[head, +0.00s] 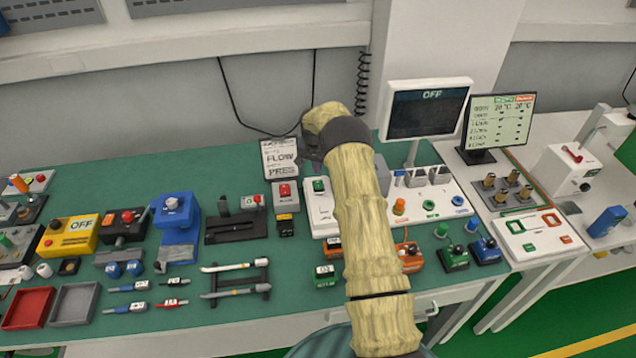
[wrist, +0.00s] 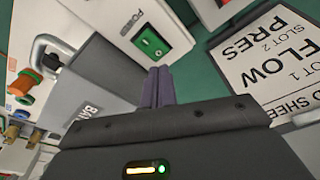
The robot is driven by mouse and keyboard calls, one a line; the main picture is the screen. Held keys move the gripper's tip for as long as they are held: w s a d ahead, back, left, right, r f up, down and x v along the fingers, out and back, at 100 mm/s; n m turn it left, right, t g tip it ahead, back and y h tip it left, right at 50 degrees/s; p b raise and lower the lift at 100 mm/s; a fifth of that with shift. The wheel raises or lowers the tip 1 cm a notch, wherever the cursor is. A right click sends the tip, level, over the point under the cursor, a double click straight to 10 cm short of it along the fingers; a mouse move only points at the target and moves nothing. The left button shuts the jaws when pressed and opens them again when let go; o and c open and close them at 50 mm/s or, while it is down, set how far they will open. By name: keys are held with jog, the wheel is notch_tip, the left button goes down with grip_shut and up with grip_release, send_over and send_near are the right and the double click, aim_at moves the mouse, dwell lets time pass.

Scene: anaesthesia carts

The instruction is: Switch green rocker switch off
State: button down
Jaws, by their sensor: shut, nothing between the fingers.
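The green rocker switch (head: 319,185) sits on a white panel on the bench. In the wrist view the green rocker switch (wrist: 152,43) is set in a white box lettered POWER. Which way the rocker is tipped is hard to tell. My gripper's fingers (wrist: 158,75) are together and empty. In the wrist picture their tips appear just below the switch; whether they touch it cannot be told. In the head view my arm hides most of the gripper.
A box with a red switch (head: 284,190) stands left of the green one. A FLOW/PRES sign (head: 281,158) stands behind. A dark screen reading OFF (head: 428,113) is at the back right. A grey block (wrist: 100,88) lies close beside the fingers in the wrist view.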

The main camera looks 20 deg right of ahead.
aim_at(317, 182)
jog(key=shift+r+p, duration=0.65)
jog(key=shift+r, duration=1)
jog(key=s+a+r+n, duration=0.5)
jog(key=s+a+r, duration=0.5)
jog(key=s+r, duration=0.45)
jog(key=s+a+n, duration=0.1)
jog(key=s+a, duration=0.1)
jog(key=s, duration=0.9)
jog(key=s+a+r+n+t+y, duration=0.1)
jog(key=s+a+n, duration=0.1)
jog(key=s, duration=1)
jog(key=shift+a+r, duration=0.2)
jog(key=shift+a, duration=0.1)
